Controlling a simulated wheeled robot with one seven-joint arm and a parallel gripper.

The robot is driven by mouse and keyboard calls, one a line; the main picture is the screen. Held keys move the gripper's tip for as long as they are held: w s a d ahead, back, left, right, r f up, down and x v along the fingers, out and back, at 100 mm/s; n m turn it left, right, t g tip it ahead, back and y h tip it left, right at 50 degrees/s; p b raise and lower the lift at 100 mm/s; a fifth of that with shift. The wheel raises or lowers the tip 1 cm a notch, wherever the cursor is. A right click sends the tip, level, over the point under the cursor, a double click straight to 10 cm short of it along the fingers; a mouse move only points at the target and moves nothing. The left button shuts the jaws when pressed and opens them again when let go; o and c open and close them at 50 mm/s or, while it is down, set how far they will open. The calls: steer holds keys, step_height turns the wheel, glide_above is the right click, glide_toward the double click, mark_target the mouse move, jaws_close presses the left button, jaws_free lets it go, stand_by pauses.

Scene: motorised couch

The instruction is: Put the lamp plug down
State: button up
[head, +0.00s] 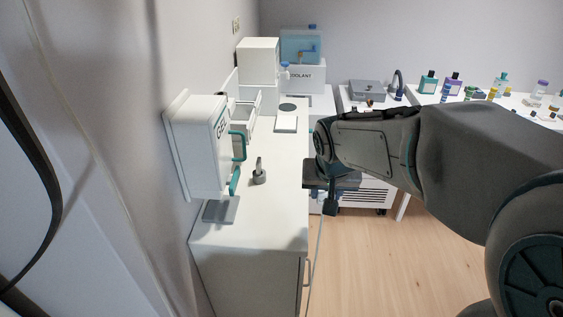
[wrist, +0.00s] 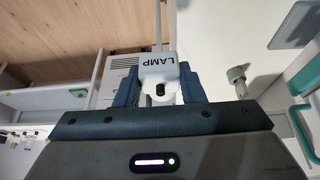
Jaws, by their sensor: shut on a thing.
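The lamp plug (wrist: 157,68) is a white block lettered LAMP in the wrist view. It sits between the two dark blue fingers of my gripper (wrist: 160,88), which is shut on it. A pale cable (wrist: 158,28) runs from the plug toward the top of the picture. In the head view my gripper (head: 330,205) points down just right of the white counter's edge, over the floor. The plug itself cannot be made out there; the thin cable (head: 318,245) hangs down beside the cabinet front.
The white counter (head: 280,195) bears a small grey post (head: 259,174), a GEL dispenser (head: 208,145) on the wall side and a grey plate (head: 221,210). Its front half has free room. Bottles stand on a far table (head: 520,101). Wooden floor (head: 375,260) is clear.

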glide_above(290, 204)
steer(key=s, duration=0.2)
steer(key=f, duration=0.6)
steer(key=shift+w+f+p, duration=0.2)
steer(key=shift+f+p, duration=0.15)
steer(key=shift+f, duration=2.05)
steer(key=shift+a+f, duration=0.1)
steer(key=shift+f, duration=0.1)
steer(key=o, duration=1)
steer(key=shift+r, duration=0.2)
